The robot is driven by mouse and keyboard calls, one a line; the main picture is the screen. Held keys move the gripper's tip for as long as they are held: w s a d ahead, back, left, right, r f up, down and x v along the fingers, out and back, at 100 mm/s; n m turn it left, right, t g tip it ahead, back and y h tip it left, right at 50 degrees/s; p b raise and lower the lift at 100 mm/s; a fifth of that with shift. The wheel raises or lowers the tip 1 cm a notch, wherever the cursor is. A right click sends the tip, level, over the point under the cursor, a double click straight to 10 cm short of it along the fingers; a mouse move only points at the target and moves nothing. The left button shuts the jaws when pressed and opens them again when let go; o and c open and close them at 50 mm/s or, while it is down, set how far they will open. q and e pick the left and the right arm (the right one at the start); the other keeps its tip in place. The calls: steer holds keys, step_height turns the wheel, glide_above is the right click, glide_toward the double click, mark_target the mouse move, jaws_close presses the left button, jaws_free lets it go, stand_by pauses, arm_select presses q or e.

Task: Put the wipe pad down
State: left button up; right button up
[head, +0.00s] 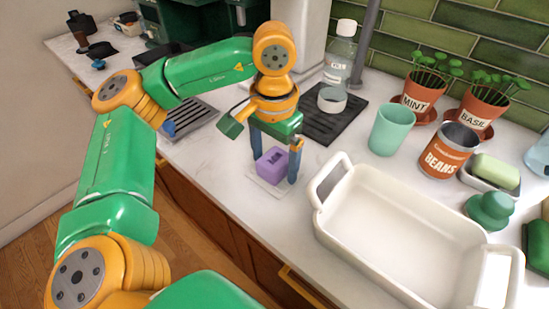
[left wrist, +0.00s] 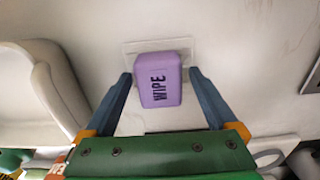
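The purple wipe pad (head: 272,165) sits on a thin pale square (head: 270,190) on the white counter. My left gripper (head: 275,172) points down over it with one blue finger on each side. In the left wrist view the wipe pad (left wrist: 159,80) lies between the two fingers, its dark "WIPE" lettering facing the camera. A gap shows between the pad and each finger, so the gripper is open around it and not holding it. The pale square (left wrist: 128,48) shows past the pad's edges. My right gripper is not in view.
A large white dish (head: 400,230) with raised handles stands close to the right. Behind are a dark ribbed mat (head: 330,125) with a clear bottle (head: 340,55), a mint-green cup (head: 390,130), a beans can (head: 448,150) and potted herbs. Counter left of the pad is clear.

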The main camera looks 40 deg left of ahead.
mark_target(274, 158)
arm_select(q)
step_height(274, 158, up, 12)
steer(key=p, duration=0.4)
steer(key=shift+r, duration=0.25)
